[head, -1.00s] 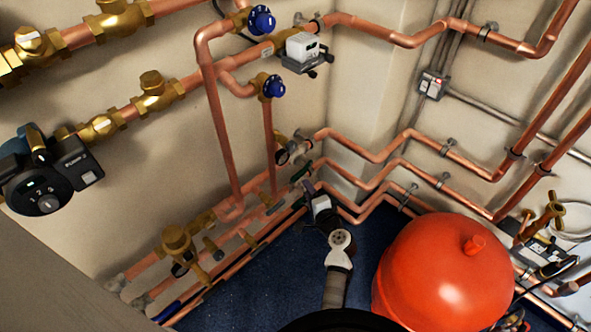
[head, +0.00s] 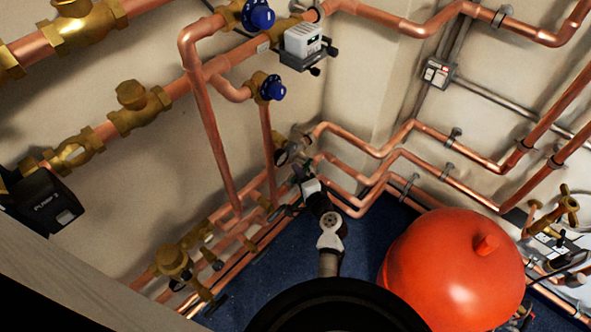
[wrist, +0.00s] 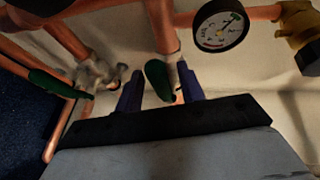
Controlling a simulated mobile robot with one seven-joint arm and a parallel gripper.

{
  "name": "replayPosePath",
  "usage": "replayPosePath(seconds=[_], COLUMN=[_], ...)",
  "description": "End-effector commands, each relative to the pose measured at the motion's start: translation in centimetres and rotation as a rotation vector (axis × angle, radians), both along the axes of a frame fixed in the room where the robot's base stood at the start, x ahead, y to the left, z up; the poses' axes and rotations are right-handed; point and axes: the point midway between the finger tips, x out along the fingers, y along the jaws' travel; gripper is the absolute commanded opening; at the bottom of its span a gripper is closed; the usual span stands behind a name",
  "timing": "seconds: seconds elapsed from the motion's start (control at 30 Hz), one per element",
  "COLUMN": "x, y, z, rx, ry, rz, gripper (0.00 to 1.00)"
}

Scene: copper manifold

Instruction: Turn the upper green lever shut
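In the wrist view, a green lever (wrist: 157,80) stands between the two blue fingers of my gripper (wrist: 159,70). The fingers are apart, one on each side of it, and I cannot tell whether either touches it. A second green lever (wrist: 50,84) lies to the left, outside the fingers. I cannot tell for sure from this view which of them is the upper one. In the head view, my gripper (head: 304,177) is at the pipes in the corner, and it and my arm hide the levers there.
A round pressure gauge (wrist: 221,30) is close to the right of the fingers, with a brass fitting (wrist: 298,32) beyond it. Copper pipes (head: 390,150) run along both walls. A red tank (head: 455,265) stands right of my arm on the blue floor (head: 275,270).

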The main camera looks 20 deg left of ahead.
Motion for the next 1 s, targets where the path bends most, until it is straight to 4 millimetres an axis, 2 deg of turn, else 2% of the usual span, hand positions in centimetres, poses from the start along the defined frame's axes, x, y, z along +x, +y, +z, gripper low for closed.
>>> replayPosePath(seconds=[0.33,0.6,0.63,1.0], x=[-0.06,-0.05,-0.05,0.07], y=[-0.04,-0.04,-0.04,0.16], z=[-0.06,-0.06,-0.06,0.13], rx=[0.0,0.0,0.0,0.003], ry=[0.0,0.0,0.0,0.008], rz=[0.0,0.0,0.0,-0.001], gripper=[0.37,0.02,0.0,0.0])
